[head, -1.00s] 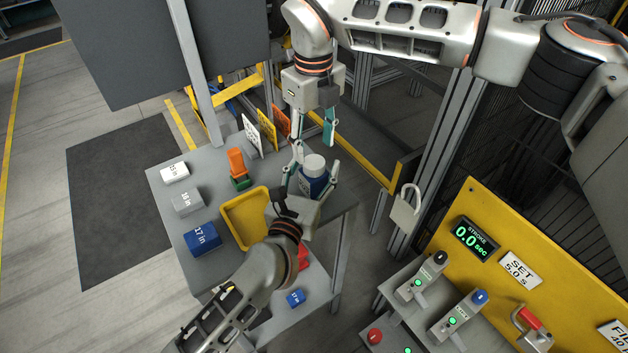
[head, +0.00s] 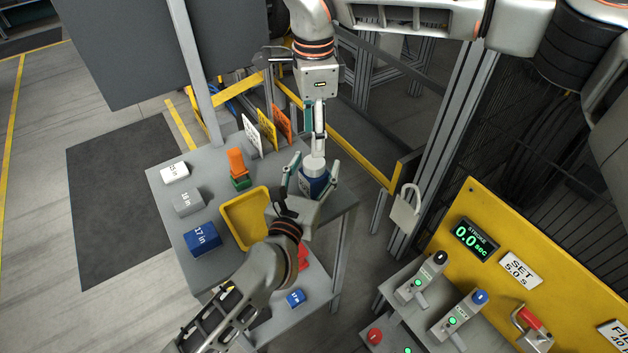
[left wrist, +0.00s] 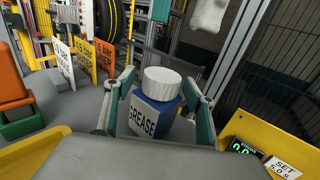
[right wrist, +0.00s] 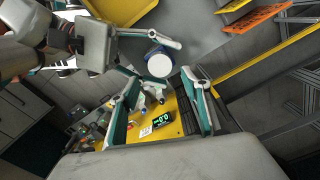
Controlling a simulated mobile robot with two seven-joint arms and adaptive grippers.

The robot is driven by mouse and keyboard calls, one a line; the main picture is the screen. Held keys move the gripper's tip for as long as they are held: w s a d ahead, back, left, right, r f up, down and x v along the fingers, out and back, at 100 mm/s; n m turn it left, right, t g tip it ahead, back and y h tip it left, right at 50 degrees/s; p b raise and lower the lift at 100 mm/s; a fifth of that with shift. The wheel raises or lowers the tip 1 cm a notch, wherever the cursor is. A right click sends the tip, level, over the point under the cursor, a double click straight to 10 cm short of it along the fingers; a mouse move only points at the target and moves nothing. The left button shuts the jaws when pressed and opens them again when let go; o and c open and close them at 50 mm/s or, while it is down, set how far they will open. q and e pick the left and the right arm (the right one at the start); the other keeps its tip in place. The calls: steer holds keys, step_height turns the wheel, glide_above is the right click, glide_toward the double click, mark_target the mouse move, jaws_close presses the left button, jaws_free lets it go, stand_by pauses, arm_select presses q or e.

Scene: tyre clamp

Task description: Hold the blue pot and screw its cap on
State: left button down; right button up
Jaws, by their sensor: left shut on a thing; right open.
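The blue pot (head: 314,185) stands upright at the right part of the grey table, with a white label reading GREASE in the left wrist view (left wrist: 146,121). Its white cap (left wrist: 162,84) sits on top; I cannot tell how tight it is. My left gripper (head: 314,172) is shut on the pot, one finger on each side. My right gripper (head: 318,153) is open and points down just above the cap, partly hiding it in the head view. In the right wrist view, the cap (right wrist: 160,64) shows beyond and between the open fingertips.
A yellow tray (head: 236,230) is left of the pot. Blocks marked in inches, like the blue one (head: 202,238), and an orange and green piece (head: 237,165) stand further left. Upright cards (head: 267,130) line the back. A yellow control panel (head: 540,255) is at right.

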mark_target(314, 162)
steer(key=shift+f, duration=0.1)
steer(key=shift+f, duration=3.9)
steer(key=c, duration=1.1)
steer(key=m, duration=0.6)
steer(key=shift+m, duration=0.4)
steer(key=m, duration=0.3)
steer(key=shift+m, duration=0.3)
steer(key=m, duration=0.4)
steer(key=o, duration=1.2)
